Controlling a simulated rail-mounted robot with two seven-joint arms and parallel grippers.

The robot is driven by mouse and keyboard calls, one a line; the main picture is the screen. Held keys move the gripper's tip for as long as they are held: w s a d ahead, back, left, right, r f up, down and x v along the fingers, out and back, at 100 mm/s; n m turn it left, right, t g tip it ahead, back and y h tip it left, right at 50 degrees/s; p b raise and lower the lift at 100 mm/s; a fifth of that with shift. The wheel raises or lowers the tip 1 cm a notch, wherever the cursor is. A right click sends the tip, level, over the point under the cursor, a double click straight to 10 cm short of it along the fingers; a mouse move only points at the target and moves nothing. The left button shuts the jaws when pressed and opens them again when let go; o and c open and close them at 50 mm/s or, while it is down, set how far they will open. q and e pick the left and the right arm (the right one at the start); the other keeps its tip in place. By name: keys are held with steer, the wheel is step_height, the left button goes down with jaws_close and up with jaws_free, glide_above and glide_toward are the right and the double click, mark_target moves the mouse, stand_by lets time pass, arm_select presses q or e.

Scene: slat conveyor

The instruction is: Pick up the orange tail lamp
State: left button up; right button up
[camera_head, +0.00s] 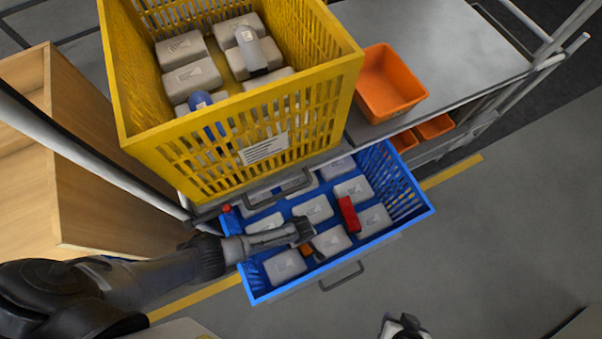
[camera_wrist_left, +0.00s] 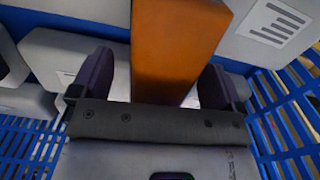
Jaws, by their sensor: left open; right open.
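The orange tail lamp (camera_head: 306,248) lies among pale boxes in the blue crate (camera_head: 262,298), partly hidden by my left gripper (camera_head: 312,249). In the left wrist view the orange tail lamp (camera_wrist_left: 178,45) stands as a block between the two dark fingers of my left gripper (camera_wrist_left: 155,82). The fingers are open, with a gap visible on the left side; I cannot tell whether the right finger touches it. My right gripper (camera_head: 405,328) is at the bottom edge of the head view, open and away from the crate.
A red block (camera_head: 348,214) lies in the blue crate among several pale boxes (camera_head: 315,209). A yellow crate (camera_head: 240,115) with boxes, a blue item and a grey item stands above. An orange bin (camera_head: 390,84) is on the grey shelf. The floor at right is clear.

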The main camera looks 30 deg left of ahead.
arm_select(q)
steer(key=shift+f, duration=0.55)
steer(key=shift+c, duration=0.2)
steer(key=c, duration=1.1)
steer(key=shift+r, duration=0.2)
